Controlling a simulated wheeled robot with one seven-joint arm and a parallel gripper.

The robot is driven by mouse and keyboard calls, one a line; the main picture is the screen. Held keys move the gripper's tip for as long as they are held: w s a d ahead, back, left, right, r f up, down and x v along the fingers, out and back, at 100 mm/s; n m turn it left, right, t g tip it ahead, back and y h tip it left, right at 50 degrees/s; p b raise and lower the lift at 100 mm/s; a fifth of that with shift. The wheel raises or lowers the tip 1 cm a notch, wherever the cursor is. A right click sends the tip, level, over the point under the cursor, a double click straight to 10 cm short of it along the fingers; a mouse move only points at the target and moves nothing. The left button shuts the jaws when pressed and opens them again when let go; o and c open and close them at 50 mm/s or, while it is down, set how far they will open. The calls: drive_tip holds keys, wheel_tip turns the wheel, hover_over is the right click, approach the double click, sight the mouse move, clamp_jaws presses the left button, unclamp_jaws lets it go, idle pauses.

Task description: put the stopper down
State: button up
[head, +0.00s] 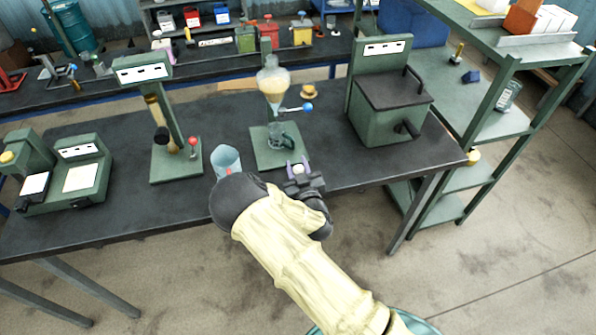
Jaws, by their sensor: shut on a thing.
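My gripper (297,170) is over the front edge of the dark bench, with its purple fingers shut on a small pale thing, which looks like the stopper (298,169). Much of it is hidden by the fingers. A glass funnel (273,87) with yellowish liquid hangs on a green stand behind the gripper. Its tap has a blue knob (308,107). A glass vessel (283,137) stands below the funnel on the stand's green base (262,157). A small yellow-brown dish (309,92) lies on the bench right of the funnel.
A green box-shaped machine (390,105) with a handle is to the right. A press-like device (176,165) and a weighing device (70,180) are to the left. Bare bench top (335,150) shows between the funnel stand and the machine.

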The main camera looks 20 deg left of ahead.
drive_tip(key=shift+f, duration=1.3)
drive_tip(key=shift+f, duration=0.15)
drive_tip(key=o, duration=1)
drive_tip(key=shift+o, duration=0.2)
drive_tip(key=b+v, duration=0.3)
drive_tip(key=v, duration=0.9)
